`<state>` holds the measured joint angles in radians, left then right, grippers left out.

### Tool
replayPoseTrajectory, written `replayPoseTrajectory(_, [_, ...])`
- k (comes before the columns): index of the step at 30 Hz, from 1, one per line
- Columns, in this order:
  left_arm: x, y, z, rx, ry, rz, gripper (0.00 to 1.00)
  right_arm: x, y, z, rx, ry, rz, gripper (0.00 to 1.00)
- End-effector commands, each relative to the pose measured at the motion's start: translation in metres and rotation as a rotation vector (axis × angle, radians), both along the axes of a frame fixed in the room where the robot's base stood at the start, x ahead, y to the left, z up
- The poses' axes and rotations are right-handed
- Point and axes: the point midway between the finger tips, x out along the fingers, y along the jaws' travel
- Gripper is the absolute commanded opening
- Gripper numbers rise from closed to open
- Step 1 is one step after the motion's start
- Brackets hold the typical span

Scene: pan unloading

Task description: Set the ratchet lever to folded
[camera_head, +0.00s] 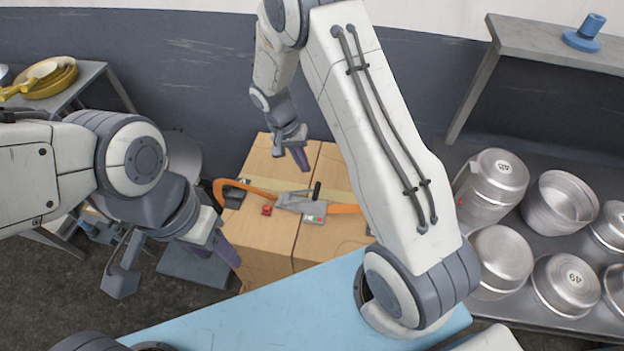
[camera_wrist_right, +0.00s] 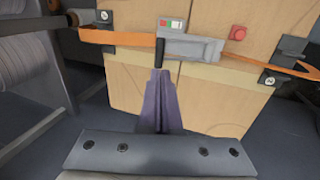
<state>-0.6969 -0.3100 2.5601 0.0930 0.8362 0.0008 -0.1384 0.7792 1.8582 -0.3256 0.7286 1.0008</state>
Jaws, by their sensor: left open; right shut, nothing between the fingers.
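The grey ratchet (camera_head: 296,202) sits on an orange strap (camera_head: 345,209) across the cardboard boxes (camera_head: 283,232); it also shows in the wrist view (camera_wrist_right: 195,48). Its lever (camera_head: 316,191) has a black grip and stands out from the ratchet body; in the wrist view the grip (camera_wrist_right: 159,51) points toward my fingers. My right gripper (camera_head: 300,158) is shut and empty, just behind the ratchet in the head view. Its fingertips (camera_wrist_right: 160,76) appear close to the grip; I cannot tell whether they touch. My left gripper (camera_head: 174,266) is open and empty, left of the boxes.
A red button (camera_head: 267,210) and a small red-and-green panel (camera_head: 314,219) are beside the ratchet. Metal pots (camera_head: 502,258) fill a grey bench at right. A light blue surface (camera_head: 270,305) lies in front. Yellow pans (camera_head: 52,82) rest on a table at back left.

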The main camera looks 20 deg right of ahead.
Motion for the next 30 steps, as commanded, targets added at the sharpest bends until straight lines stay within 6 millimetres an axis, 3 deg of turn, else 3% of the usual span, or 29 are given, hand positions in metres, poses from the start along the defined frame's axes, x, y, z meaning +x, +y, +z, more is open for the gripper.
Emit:
replayPoseTrajectory(6, [0.000, 0.000, 0.015, 0.000, 0.000, 0.001, 0.56, -0.010, -0.012, -0.043, -0.001, 0.006, -0.001, 0.00])
replayPoseTrajectory(12, [0.000, 0.000, 0.025, 0.000, 0.000, 0.001, 0.56, -0.013, -0.018, -0.069, 0.000, 0.002, -0.001, 0.00])
replayPoseTrajectory(18, [0.000, 0.000, 0.027, 0.000, 0.000, 0.002, 0.56, -0.014, -0.020, -0.080, 0.001, -0.001, 0.000, 0.00])
replayPoseTrajectory(30, [0.000, 0.000, 0.026, 0.000, 0.000, 0.001, 0.56, -0.013, -0.019, -0.082, 0.004, -0.003, 0.002, 0.00])
